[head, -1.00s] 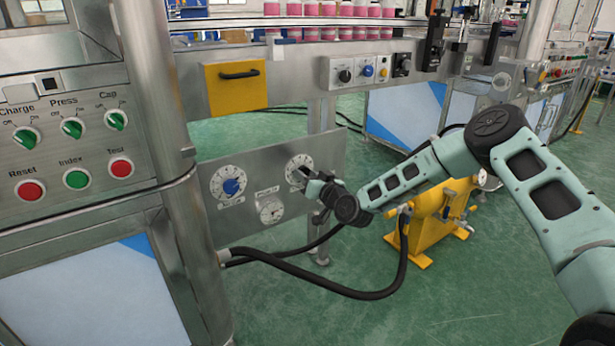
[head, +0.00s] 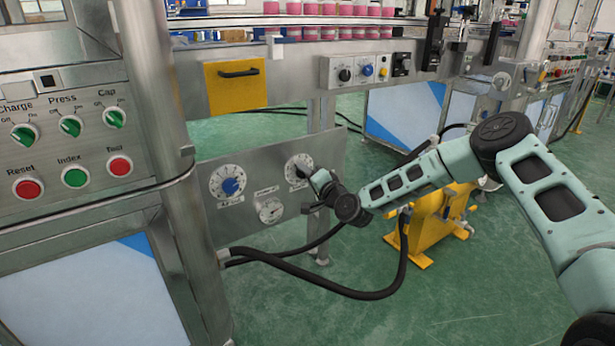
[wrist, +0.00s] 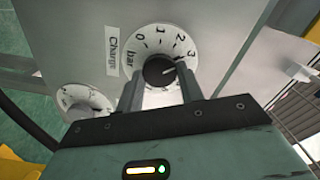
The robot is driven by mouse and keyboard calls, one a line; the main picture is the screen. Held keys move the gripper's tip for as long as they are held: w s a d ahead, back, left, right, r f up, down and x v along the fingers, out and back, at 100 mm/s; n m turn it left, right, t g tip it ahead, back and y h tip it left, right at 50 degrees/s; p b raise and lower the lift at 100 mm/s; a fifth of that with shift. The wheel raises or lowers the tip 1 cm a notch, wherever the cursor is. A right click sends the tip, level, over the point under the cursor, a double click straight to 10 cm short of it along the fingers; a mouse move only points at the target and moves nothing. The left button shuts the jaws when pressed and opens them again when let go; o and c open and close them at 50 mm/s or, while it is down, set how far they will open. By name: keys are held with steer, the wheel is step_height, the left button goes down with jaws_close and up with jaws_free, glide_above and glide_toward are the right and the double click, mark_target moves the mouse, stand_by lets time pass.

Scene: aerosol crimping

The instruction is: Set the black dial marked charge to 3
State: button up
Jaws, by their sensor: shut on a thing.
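The charge dial has a white face (wrist: 158,42) numbered 0 to 3, with "bar" and a "Charge" label beside it in the wrist view. Its black knob (wrist: 158,69) sits in the middle, and its light pointer mark faces right and slightly up, near the 3. My gripper (wrist: 160,84) has one finger on each side of the knob and is shut on it. In the head view my gripper (head: 312,180) is at the right-hand dial (head: 297,165) of the lower panel and hides part of it.
A blue-knobbed dial (head: 229,184) and a small gauge (head: 270,210) share the panel (head: 325,155). The gauge-like face also shows in the wrist view (wrist: 85,100). A black hose (head: 330,290) hangs below, and a yellow unit (head: 425,220) stands behind my arm.

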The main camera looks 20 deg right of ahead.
steer(key=shift+m, duration=0.5)
steer(key=o, duration=1)
steer(key=p+v, duration=0.3)
steer(key=v, duration=1.4)
steer(key=shift+s, duration=0.2)
